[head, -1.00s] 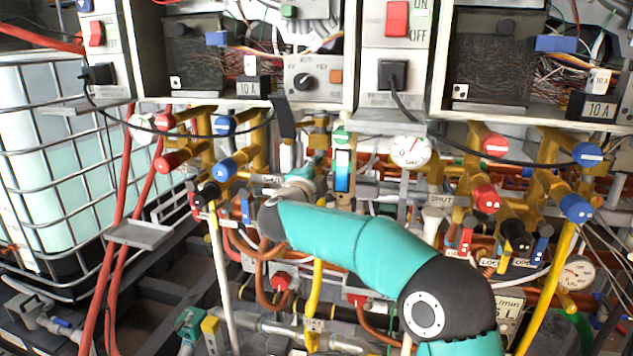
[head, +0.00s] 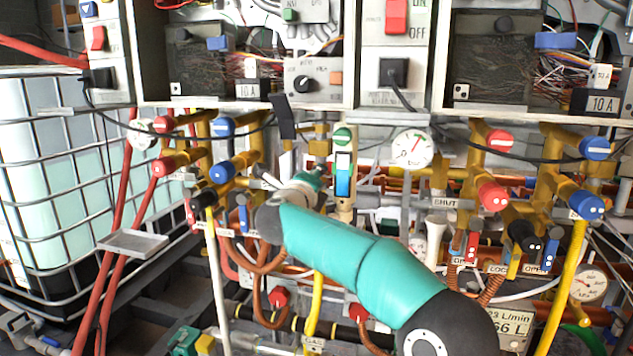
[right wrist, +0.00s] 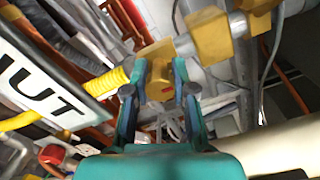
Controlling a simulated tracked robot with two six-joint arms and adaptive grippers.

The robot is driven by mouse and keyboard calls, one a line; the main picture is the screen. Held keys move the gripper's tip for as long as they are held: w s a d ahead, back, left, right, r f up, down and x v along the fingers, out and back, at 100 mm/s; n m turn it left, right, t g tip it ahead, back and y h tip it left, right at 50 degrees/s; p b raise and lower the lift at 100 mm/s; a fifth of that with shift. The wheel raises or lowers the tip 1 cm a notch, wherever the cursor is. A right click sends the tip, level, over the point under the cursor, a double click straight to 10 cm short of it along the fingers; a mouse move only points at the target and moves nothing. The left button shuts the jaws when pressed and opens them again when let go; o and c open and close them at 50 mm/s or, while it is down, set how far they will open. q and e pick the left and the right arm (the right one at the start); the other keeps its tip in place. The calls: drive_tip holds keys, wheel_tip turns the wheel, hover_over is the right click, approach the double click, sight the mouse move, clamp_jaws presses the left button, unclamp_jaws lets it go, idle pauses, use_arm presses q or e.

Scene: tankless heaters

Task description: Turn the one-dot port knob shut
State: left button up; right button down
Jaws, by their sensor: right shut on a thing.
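My right arm comes in from the lower right in the head view. Its gripper (head: 308,184) is at the pipework under the left heater, left of the green-capped blue and white fitting (head: 343,172). In the right wrist view, the gripper's teal fingers (right wrist: 159,92) are shut on a small yellow knob-like piece (right wrist: 160,72) with a red mark. I cannot make out dots on it. A tilted white sign ending in "UT" (right wrist: 38,92) is beside it. In the head view my gripper and arm hide this piece. My left gripper is not in view.
Red (head: 491,196), blue (head: 587,207) and black (head: 522,234) knobs stand out at right; similar knobs are at left. A round gauge (head: 412,148) is right of the gripper. A yellow corrugated hose (right wrist: 108,82) lies close to the fingers. Cables and pipes crowd the space.

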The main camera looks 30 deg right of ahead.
drive_tip(key=shift+f, duration=0.4)
drive_tip(key=c, duration=0.9)
unclamp_jaws()
drive_tip(key=shift+w, duration=0.1)
drive_tip(key=shift+c, duration=0.2)
drive_tip(key=shift+r, duration=0.2)
drive_tip(key=shift+a, duration=0.1)
drive_tip(key=v, duration=1.2)
